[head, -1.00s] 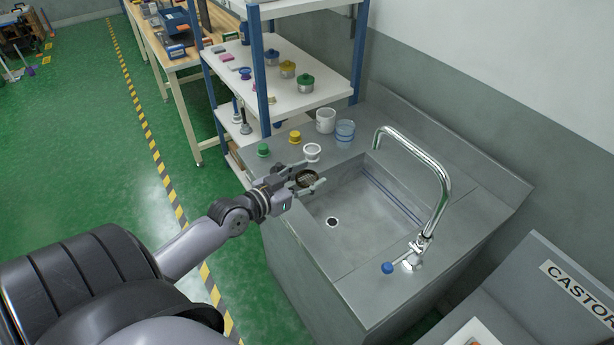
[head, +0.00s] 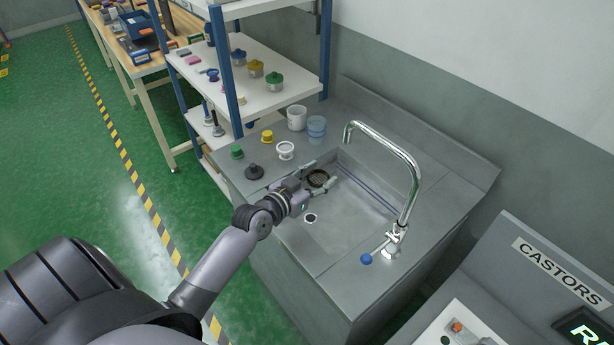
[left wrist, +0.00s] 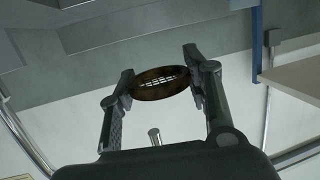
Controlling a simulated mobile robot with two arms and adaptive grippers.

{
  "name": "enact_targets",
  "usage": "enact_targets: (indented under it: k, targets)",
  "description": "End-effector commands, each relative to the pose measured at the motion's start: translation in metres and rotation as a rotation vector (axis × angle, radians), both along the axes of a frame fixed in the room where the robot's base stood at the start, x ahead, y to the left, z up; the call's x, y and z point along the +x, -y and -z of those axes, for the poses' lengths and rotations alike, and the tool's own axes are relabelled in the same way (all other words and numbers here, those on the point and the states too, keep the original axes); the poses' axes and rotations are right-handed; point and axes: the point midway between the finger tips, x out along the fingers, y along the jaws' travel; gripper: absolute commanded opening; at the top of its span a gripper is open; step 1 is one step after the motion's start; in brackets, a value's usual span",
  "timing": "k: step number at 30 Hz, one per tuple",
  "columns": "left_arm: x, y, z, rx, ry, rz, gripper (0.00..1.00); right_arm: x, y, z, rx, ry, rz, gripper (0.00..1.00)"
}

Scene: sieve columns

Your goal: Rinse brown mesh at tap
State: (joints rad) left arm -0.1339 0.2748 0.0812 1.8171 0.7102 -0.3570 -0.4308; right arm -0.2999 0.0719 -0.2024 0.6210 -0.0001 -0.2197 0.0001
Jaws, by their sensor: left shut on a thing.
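My left gripper (head: 318,182) is shut on the brown mesh (head: 318,178), a small round dark-brown rimmed disc. In the left wrist view the brown mesh (left wrist: 160,83) sits between both fingertips, with pale light showing through its grid. In the head view the gripper holds it over the back left part of the sink basin (head: 350,222). The chrome tap (head: 408,170) arches over the basin to the right of the mesh, and its spout end is apart from the mesh. The tap's blue-knobbed lever (head: 367,258) is at the front. I do not see my right gripper.
On the counter left of the basin stand a dark grey piece (head: 254,172), a white ring (head: 285,150), yellow (head: 267,137) and green (head: 237,153) pieces, a white cup (head: 296,118) and a clear beaker (head: 316,128). A shelf rack (head: 245,100) stands behind.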

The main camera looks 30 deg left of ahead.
Motion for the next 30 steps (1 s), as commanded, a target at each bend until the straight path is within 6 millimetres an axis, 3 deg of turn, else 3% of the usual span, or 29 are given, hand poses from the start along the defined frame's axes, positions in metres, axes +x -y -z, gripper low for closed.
enact_targets:
  k: [15,30]
  targets:
    - [0.029,0.033,0.008,0.0,0.001,0.001,0.28,-0.001,0.007,-0.003,-0.009,-0.002,-0.001,0.0]
    - [0.033,0.037,0.009,0.001,0.0,0.001,0.28,-0.001,0.01,-0.003,-0.012,-0.003,0.0,0.03]
